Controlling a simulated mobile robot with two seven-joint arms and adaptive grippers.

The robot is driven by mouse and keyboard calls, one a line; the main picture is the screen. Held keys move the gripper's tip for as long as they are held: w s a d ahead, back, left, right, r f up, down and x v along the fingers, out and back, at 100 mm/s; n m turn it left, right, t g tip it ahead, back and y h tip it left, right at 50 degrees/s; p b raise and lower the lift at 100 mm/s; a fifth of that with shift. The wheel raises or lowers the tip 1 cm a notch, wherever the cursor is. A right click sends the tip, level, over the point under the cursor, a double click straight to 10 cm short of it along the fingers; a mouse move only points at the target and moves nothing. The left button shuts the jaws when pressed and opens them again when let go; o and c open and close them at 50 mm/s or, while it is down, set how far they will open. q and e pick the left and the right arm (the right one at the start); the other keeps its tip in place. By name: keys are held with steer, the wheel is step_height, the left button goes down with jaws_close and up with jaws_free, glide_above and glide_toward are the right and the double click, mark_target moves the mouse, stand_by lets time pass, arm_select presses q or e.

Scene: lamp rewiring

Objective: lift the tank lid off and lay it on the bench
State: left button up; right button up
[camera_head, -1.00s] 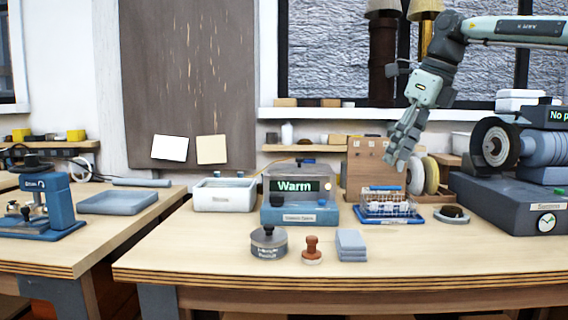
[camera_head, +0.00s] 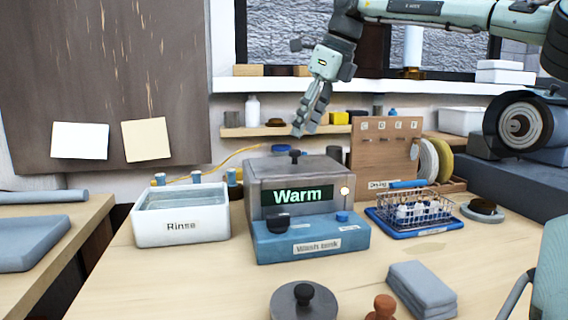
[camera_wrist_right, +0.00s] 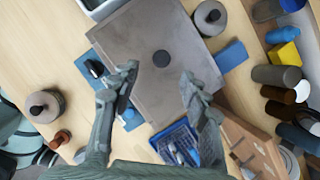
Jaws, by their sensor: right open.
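The wash tank (camera_head: 312,240) is a blue-based box with a lit "Warm" display, standing on the bench. My left gripper is not in view.
A white rinse tray (camera_head: 180,226) stands left of the tank. A wire basket on a blue tray (camera_head: 412,212) and a wooden rack (camera_head: 385,150) stand right. In front are a round dark-knobbed pot (camera_head: 304,300), a brown stamp (camera_head: 382,307) and grey cloths (camera_head: 422,285). Bare bench (camera_head: 190,280) lies front left.

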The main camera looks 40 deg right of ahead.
mark_target(296, 150)
steer(key=shift+x, duration=0.95)
steer(key=x, duration=0.4)
steer(key=shift+w+f, duration=0.2)
steer(key=shift+f, duration=0.05)
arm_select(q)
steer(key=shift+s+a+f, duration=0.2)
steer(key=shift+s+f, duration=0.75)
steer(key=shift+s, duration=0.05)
arm_select(e)
steer(key=shift+c, duration=0.2)
jaws_close()
